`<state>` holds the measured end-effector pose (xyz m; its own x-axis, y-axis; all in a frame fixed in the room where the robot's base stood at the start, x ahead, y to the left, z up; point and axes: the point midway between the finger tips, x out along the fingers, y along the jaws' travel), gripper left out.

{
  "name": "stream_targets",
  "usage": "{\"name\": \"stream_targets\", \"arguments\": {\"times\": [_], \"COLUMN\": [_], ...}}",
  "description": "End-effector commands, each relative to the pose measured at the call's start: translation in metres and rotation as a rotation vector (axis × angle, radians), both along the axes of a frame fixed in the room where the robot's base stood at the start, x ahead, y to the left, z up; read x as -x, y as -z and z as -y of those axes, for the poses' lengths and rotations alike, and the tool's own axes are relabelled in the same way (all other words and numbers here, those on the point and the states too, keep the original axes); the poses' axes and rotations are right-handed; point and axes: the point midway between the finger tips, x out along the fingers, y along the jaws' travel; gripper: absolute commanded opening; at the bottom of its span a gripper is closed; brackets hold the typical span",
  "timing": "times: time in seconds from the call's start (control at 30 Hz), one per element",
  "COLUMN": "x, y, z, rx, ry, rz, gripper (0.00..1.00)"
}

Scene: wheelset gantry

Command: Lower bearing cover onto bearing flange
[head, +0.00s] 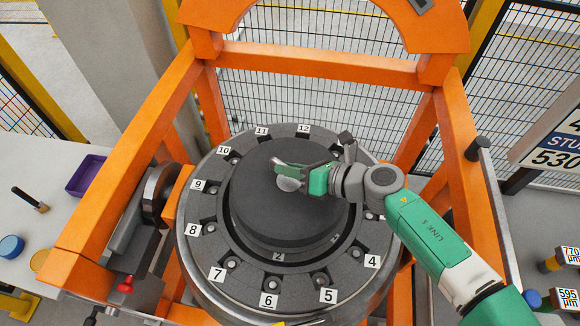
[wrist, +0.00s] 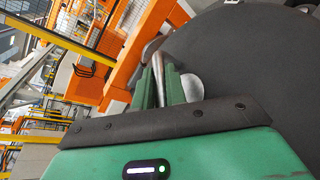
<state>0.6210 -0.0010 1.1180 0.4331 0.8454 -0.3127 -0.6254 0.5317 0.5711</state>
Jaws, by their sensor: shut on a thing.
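The bearing cover (head: 262,212) is a thick dark grey disc with a pale round spot on top. It is over the middle of the bearing flange (head: 243,290), a grey ring with numbered labels and bolts. A dark gap shows around the cover's lower side; I cannot tell whether it touches the flange. My gripper (head: 287,178) is over the cover's top, shut on its handle, which the fingers mostly hide. In the wrist view, the green fingers of my gripper (wrist: 165,85) close around a metallic bar beside the cover (wrist: 245,60).
An orange frame (head: 318,64) surrounds the flange on the sides and back. A dark post (head: 347,143) stands at the flange's upper right. A bench (head: 35,180) with a purple tray (head: 86,175) is at left. Mesh fencing (head: 300,110) stands behind.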

Motion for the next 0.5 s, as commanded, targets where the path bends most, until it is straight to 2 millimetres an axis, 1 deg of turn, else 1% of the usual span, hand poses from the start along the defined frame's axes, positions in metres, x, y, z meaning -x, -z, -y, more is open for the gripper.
{"name": "stream_targets", "arguments": {"times": [0.5], "x": [0.0], "y": [0.013], "z": [0.0], "rx": [-0.002], "ry": [0.001], "rz": [0.0], "gripper": [0.0]}}
